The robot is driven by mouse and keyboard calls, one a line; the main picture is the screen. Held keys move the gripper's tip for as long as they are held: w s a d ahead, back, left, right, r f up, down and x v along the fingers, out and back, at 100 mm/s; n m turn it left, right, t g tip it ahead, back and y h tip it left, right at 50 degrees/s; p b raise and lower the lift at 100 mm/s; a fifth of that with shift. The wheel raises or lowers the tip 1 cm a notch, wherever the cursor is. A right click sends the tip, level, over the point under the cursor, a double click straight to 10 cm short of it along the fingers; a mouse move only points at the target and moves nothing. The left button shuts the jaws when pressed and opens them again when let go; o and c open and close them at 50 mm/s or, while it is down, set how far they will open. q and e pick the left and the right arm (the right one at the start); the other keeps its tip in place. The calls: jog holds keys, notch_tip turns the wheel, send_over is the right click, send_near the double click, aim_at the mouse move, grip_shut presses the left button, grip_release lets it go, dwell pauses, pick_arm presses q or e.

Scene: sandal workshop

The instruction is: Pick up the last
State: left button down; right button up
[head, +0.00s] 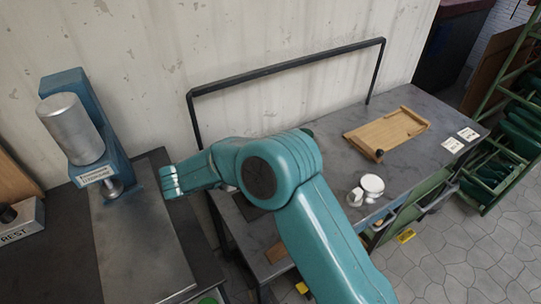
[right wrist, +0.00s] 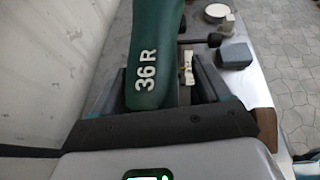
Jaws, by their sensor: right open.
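The last (right wrist: 152,65) is dark green and marked "36 R" in white. In the right wrist view it lies between the two dark fingers of my right gripper (right wrist: 162,68). The fingers are open, one on each side of it; whether either touches it I cannot tell. Its lower end is hidden by the gripper body. In the head view my teal right arm covers the middle of the picture, and I cannot make out the last or the right gripper there. My left gripper is in neither view.
The grey bench (head: 345,165) holds a wooden tray (head: 388,133), white round containers (head: 372,186) and white cards (head: 460,140). A black rail (head: 290,68) runs along its back by the wall. A blue press (head: 80,130) stands left. A green rack (head: 505,140) stands right.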

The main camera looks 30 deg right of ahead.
jog(key=c, duration=1.1)
jog(key=shift+r, duration=0.15)
